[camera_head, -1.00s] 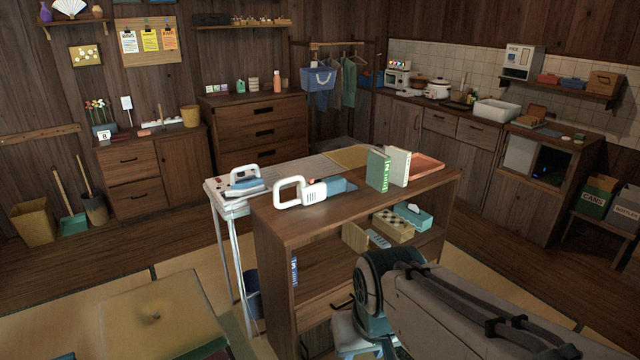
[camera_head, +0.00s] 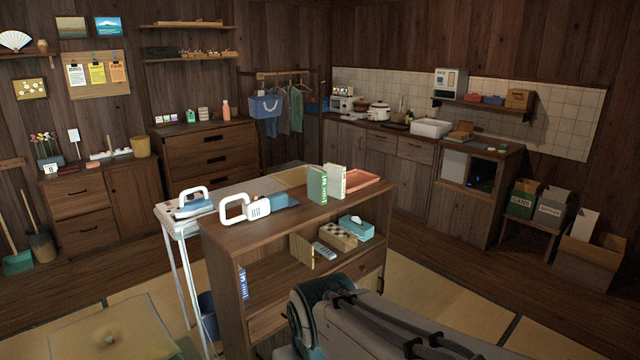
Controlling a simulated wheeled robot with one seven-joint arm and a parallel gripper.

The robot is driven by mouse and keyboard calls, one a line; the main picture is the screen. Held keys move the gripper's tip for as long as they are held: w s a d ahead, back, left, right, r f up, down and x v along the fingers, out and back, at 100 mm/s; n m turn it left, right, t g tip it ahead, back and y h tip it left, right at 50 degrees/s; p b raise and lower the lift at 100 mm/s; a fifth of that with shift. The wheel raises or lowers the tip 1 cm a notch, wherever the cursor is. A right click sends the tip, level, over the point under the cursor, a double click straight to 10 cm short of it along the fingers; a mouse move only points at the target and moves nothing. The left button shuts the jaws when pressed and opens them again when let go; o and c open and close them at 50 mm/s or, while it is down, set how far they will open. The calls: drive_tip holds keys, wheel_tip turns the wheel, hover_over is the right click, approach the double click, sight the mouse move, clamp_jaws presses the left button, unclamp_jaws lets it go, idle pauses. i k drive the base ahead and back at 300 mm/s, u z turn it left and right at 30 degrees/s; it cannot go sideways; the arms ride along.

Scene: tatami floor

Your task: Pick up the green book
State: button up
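The green book (camera_head: 316,186) stands upright on top of the wooden shelf unit (camera_head: 221,228), near the middle of its top. A white or cream book (camera_head: 337,180) stands upright close beside it on the right. My arm shows at the bottom right, below and in front of the shelf. My gripper is not in view, so its state does not show.
A tissue box (camera_head: 356,228) and a checkered box (camera_head: 338,236) sit inside the shelf. An ironing board with an iron (camera_head: 194,202) stands behind left.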

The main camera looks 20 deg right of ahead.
sight(317, 177)
drive_tip(key=z, duration=0.9)
drive_tip(key=i, duration=0.85)
drive_tip(key=z, duration=0.8)
drive_tip(key=i, duration=1.35)
drive_tip(key=u, duration=0.8)
drive_tip(key=i, duration=0.8)
drive_tip(key=u, duration=0.95)
